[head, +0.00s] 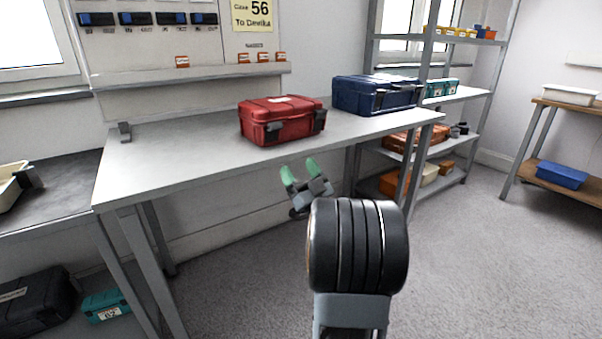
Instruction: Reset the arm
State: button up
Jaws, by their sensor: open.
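My gripper (300,174) shows in the middle of the head view, its two green fingertips apart and nothing between them. It is in front of the white table's (180,155) front edge, and no contact with anything shows. My dark arm joint stands below and to the right of it and hides part of the floor. A closed red case (280,122) sits on the table behind the gripper. A closed blue case (374,96) sits to its right near the table's far end.
A grey shelf unit (466,94) with bins and cases stands behind the table's right end. A wooden bench (566,108) holds a white tray (570,94) at the far right. A dark side table (60,190) is at the left. The carpet (490,260) at the right is clear.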

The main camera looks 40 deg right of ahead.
jog(key=shift+s+f+h, duration=0.3)
jog(key=shift+s+f, duration=0.1)
dwell(0.3)
jog(key=w+a+r+m+g+h+p, duration=0.1)
jog(key=w+a+r+g+p, duration=0.1)
jog(key=a+r+g+p, duration=0.55)
jog(key=w+a+r+m+g+h+p, duration=0.1)
jog(key=w+a+r+g+p, duration=0.15)
jog(key=r+p, duration=0.85)
jog(key=s+a+r+n+g+y+p, duration=0.1)
jog(key=s+a+r+g+y+p, duration=0.1)
jog(key=s+a+g+p, duration=0.4)
jog(key=s+a+r+n+g+y+p, duration=0.2)
jog(key=s+a+r+g+p, duration=0.2)
jog(key=s+a+p, duration=0.6)
jog(key=s+g+p, duration=0.1)
jog(key=g+p, duration=0.1)
jog(key=p, duration=0.4)
jog(key=shift+s+r+y, duration=0.15)
jog(key=shift+s+y, duration=0.05)
jog(key=shift+y, duration=0.2)
